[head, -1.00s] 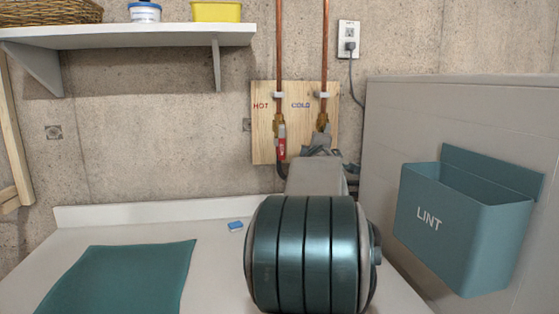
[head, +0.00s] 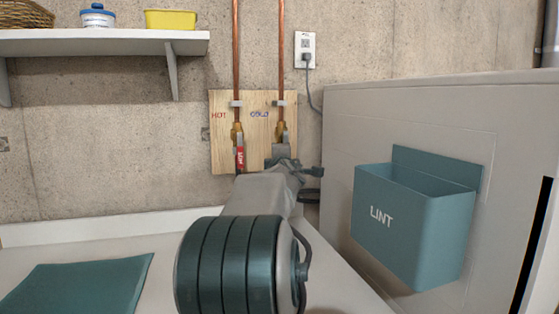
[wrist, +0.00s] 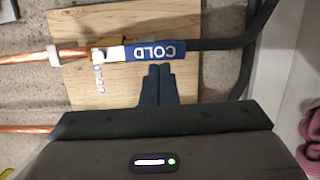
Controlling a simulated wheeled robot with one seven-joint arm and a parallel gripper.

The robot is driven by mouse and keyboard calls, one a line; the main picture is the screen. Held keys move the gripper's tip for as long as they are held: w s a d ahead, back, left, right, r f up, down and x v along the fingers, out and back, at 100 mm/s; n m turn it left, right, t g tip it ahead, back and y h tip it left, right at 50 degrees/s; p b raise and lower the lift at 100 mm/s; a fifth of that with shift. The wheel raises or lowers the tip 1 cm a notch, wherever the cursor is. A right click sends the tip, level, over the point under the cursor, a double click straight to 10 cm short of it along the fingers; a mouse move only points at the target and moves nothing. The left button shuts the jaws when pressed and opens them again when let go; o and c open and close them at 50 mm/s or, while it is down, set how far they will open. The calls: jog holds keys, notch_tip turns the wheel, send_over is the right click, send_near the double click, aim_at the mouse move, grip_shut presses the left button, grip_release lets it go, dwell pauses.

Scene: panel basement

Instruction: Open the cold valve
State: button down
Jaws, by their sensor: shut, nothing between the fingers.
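The cold valve's brass body (head: 282,130) is on the right copper pipe, on a wooden board under the word COLD. Its blue handle (wrist: 150,52), marked COLD, shows in the wrist view, lying roughly in line with the pipe and black hose. In the head view the handle is hidden behind my gripper (head: 281,151). In the wrist view my gripper (wrist: 158,68) is shut and empty, with its fingertips right beside the handle's long edge. I cannot tell whether they touch it.
The hot valve's red handle (head: 240,158) hangs close to the left. A teal LINT bin (head: 405,230) is fixed to a grey appliance side (head: 410,120) at the right. A shelf (head: 100,42) is at upper left. A teal cloth (head: 75,285) lies on the white top below.

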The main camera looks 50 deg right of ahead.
jog(key=s+a+b, duration=0.4)
jog(key=a+b, duration=0.4)
jog(key=a, duration=0.2)
jog(key=shift+s+a+b, duration=0.15)
jog(key=shift+a+b, duration=0.15)
jog(key=shift+a, duration=0.1)
